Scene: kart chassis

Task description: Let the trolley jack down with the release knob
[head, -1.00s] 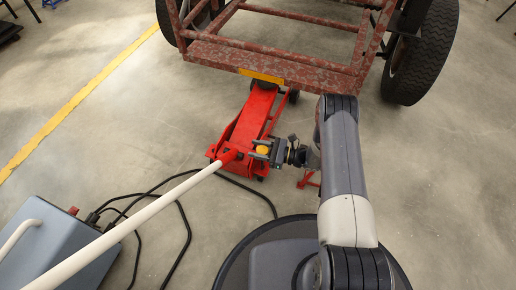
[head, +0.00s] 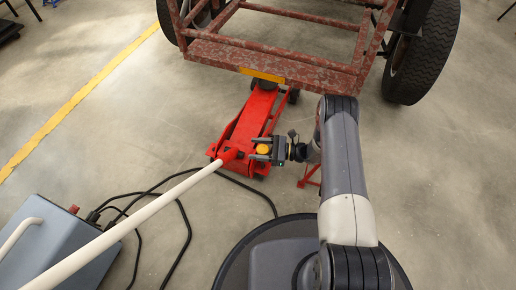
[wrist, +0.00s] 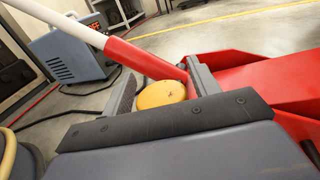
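The red trolley jack (head: 248,122) stands on the floor with its far end under the front beam of the rusty kart chassis (head: 300,62). Its long handle (head: 140,212) has a red lower end and slants up to the lower left. The round yellow release knob (head: 263,149) sits beside the handle's foot. My gripper (head: 260,150) reaches in from the right, its fingers on either side of the knob. In the wrist view the fingers are apart, with the yellow knob (wrist: 162,95) between them and narrow gaps showing. Whether either finger touches it is hard to tell.
A grey-blue machine (head: 60,245) with black cables stands at the lower left; the cables run over the floor towards the jack. A red stand foot (head: 308,177) shows behind my wrist. Kart tyres (head: 421,55) flank the frame. The floor at right is clear.

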